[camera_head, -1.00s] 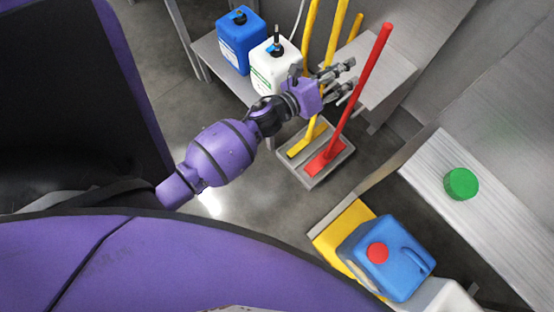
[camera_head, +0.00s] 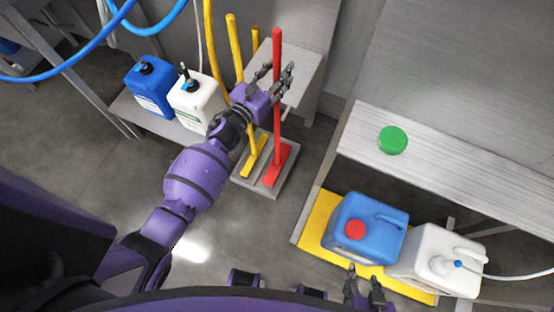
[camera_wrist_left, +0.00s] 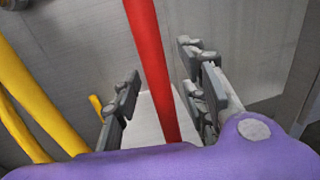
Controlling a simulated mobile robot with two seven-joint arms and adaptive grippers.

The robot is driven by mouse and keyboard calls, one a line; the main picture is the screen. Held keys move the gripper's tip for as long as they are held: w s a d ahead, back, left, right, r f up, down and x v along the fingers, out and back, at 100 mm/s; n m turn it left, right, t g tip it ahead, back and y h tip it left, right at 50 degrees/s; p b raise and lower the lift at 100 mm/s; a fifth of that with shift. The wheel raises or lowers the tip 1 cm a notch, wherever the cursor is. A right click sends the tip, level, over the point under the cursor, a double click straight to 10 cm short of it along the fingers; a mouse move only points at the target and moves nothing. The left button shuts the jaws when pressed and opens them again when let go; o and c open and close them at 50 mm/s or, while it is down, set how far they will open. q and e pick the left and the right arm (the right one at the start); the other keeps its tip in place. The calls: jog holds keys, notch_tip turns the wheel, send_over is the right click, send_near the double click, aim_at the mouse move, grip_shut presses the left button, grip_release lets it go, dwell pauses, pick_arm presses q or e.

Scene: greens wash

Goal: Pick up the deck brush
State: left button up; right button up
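A red long-handled brush (camera_head: 277,130) stands upright with its red head in a grey tray (camera_head: 287,190) on the floor. Its red handle also shows in the left wrist view (camera_wrist_left: 150,65). My left gripper (camera_head: 275,78) is at the upper handle. In the left wrist view my left gripper (camera_wrist_left: 160,95) has its fingers apart, one on each side of the handle, with gaps showing. A yellow-handled tool (camera_head: 247,125) stands in the same tray, left of the red one. My right gripper (camera_head: 363,280) shows at the bottom edge, fingers apart and empty.
Blue (camera_head: 150,90) and white (camera_head: 195,103) jugs stand on a low shelf left of my gripper. Another blue jug (camera_head: 375,225) and a white jug (camera_head: 440,262) are on a yellow platform (camera_head: 315,225) at lower right. A green round object (camera_head: 392,140) lies on a metal bench (camera_head: 470,170).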

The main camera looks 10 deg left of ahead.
aim_at(278, 49)
pick_arm(q)
jog(key=shift+c, duration=0.4)
pick_arm(e)
jog(key=shift+w, duration=0.1)
pick_arm(q)
grip_shut()
jog(key=shift+w+r, duration=0.1)
pick_arm(e)
jog(key=shift+w+a+r, duration=0.1)
jog(key=shift+w, duration=0.35)
pick_arm(q)
jog(key=shift+r, duration=0.1)
jog(key=shift+r, duration=0.9)
jog(key=s+r+p, duration=0.1)
jog(key=r, duration=0.1)
jog(key=s+r, duration=0.2)
jog(key=r, duration=0.1)
jog(key=s+a+r+p, duration=0.1)
jog(key=s+r, duration=0.1)
jog(key=shift+r+p, duration=0.2)
jog(key=shift+p, duration=0.1)
jog(key=s+a+r, duration=0.1)
jog(key=s+r, duration=0.2)
jog(key=s, duration=0.5)
jog(key=shift+s+a+r, duration=0.3)
jog(key=shift+s, duration=0.1)
pick_arm(e)
notch_tip(278, 49, up, 2)
jog(key=shift+r, duration=0.25)
